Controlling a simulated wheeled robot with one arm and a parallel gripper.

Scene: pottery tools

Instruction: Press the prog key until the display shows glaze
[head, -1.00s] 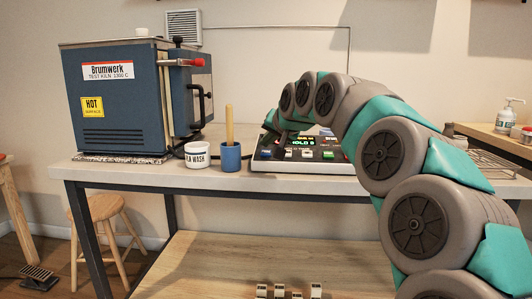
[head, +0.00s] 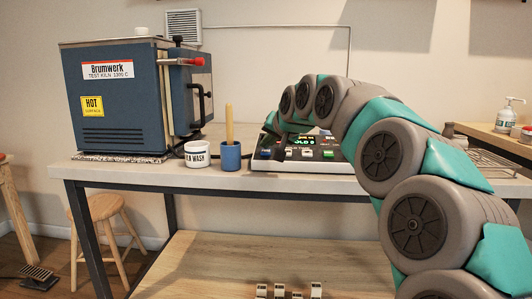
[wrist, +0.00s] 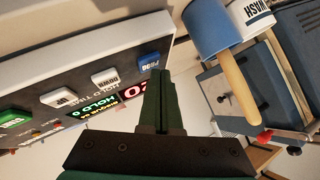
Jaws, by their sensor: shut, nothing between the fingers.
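The kiln controller (head: 335,166) stands on the bench, a sloped panel with a row of keys. In the wrist view, the blue prog key (wrist: 149,60) is at the end of the row, beside two white keys (wrist: 106,78) and a green key (wrist: 13,117). My gripper (wrist: 160,78) is shut and empty, its tips close to the prog key; I cannot tell whether they touch it. The display (wrist: 100,110) has green text that seems to read HOLD 0, with small yellow text too small to read. Red digits beside it are partly hidden by my fingers.
A white wash pot (head: 197,155) and a blue cup (head: 231,157) with a wooden handle stand left of the controller. The blue kiln (head: 115,100), marked hot, is at the far left of the bench. The front strip of bench (head: 120,173) is clear.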

